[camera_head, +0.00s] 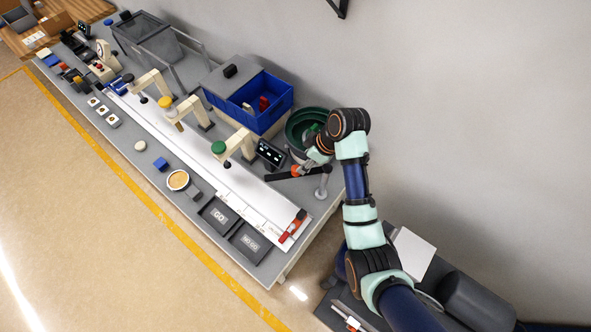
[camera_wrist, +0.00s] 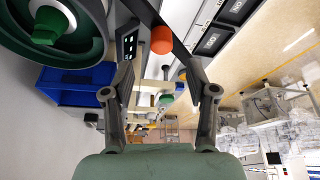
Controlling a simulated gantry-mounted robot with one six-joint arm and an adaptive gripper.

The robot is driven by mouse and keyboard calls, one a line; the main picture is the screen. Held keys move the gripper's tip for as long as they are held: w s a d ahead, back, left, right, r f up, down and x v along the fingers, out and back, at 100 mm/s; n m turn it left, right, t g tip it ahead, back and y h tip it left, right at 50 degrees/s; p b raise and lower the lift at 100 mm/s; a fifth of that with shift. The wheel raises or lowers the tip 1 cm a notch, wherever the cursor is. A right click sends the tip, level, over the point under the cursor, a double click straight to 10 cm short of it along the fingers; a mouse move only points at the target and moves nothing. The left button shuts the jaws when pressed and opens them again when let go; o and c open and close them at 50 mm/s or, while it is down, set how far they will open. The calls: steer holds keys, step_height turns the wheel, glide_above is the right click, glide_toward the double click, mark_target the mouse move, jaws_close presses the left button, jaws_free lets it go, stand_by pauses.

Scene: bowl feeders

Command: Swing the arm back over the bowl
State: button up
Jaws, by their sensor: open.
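The bowl (camera_head: 306,120) is a round dark green feeder bowl at the far right end of the bench. The bowl lies left of the fingers there.
A dark bar (camera_head: 283,176) with an orange end lies close to my gripper; the orange piece (camera_wrist: 162,40) shows just beyond the fingers. A blue bin (camera_head: 266,115), a small display (camera_head: 270,154) and a green-topped post (camera_head: 219,147) stand nearby. GO and NO GO trays (camera_head: 250,242) sit at the front.

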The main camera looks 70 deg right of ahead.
steer(key=x, duration=0.8)
steer(key=shift+w+a, duration=0.1)
steer(key=shift+w, duration=0.1)
steer(key=shift+r, duration=0.1)
jaws_close()
